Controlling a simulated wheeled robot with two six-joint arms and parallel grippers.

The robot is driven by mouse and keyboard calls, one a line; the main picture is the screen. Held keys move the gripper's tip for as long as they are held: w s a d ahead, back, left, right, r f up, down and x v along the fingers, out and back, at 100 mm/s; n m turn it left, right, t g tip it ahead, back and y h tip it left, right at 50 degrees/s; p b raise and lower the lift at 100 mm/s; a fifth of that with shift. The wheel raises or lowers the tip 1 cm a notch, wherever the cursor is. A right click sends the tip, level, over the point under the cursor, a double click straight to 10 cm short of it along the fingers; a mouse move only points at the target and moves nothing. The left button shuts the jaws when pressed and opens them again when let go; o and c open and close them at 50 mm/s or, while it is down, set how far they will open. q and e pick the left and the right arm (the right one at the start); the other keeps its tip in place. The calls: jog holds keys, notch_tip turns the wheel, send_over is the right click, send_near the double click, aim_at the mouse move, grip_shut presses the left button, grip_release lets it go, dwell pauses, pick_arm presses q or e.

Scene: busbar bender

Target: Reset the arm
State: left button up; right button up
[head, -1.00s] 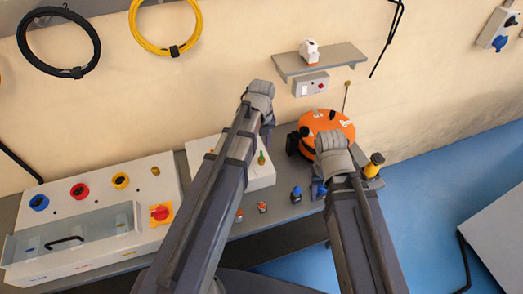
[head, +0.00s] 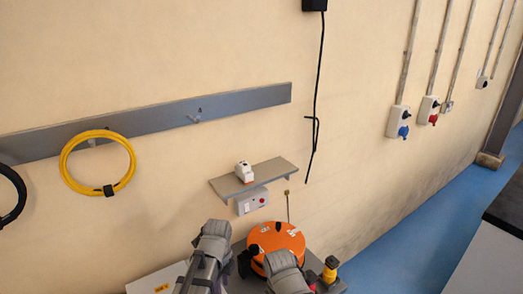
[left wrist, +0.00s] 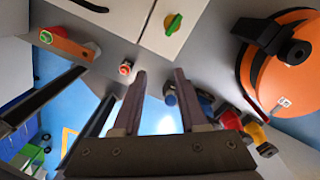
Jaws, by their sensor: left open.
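My left arm comes in at the bottom of the head view, and its grey wrist (head: 212,245) is left of the orange round machine (head: 275,242). Its jaws are hidden there. In the left wrist view my left gripper (left wrist: 160,80) is open, its two fingers apart with nothing between them. My right arm's grey wrist (head: 285,275) is at the bottom edge, overlapping the front of the orange machine. The right jaws are hidden. The orange machine also shows at the right of the left wrist view (left wrist: 285,75).
A grey wall shelf (head: 255,178) holds a small white device (head: 244,172). A yellow-and-black post (head: 330,268) stands right of the machine. The left wrist view shows a white panel with a green knob (left wrist: 173,24) and a small red-topped part (left wrist: 125,68).

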pick_arm(q)
jog(key=s+d+f+n+b, duration=0.5)
jog(key=s+n, duration=0.5)
jog(key=n, duration=0.9)
jog(key=shift+d+f+y, duration=0.4)
jog(key=shift+d+f, duration=0.05)
jog(key=shift+d, duration=0.25)
